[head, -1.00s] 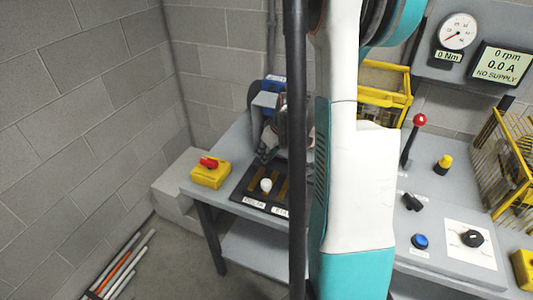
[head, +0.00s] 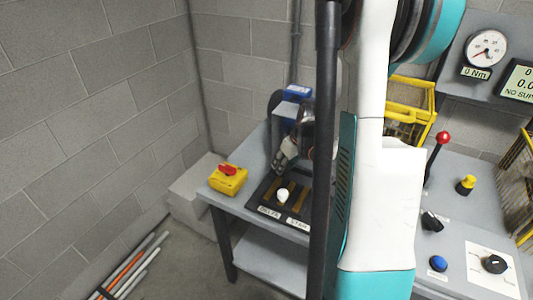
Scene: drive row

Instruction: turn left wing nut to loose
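No wing nut can be made out clearly in the head view. A black panel (head: 264,190) with yellowish strips and two labels, one reading like "DELTA" and one like "STAR", lies on the grey bench. A small white knob-like piece (head: 283,195) stands at its front; its exact shape is too small to tell. What appears to be my gripper (head: 284,158) is over the back of the panel, behind the white piece and apart from it in the picture. My arm and a dark post hide the panel's right side. The fingers are too small and partly hidden to judge.
A yellow box with a red switch (head: 228,171) sits on the bench's left corner. A blue-topped unit (head: 297,92) stands behind. Right of my arm are a red-knobbed lever (head: 443,138), a yellow button (head: 466,184), a blue button (head: 438,263) and a black dial (head: 494,264).

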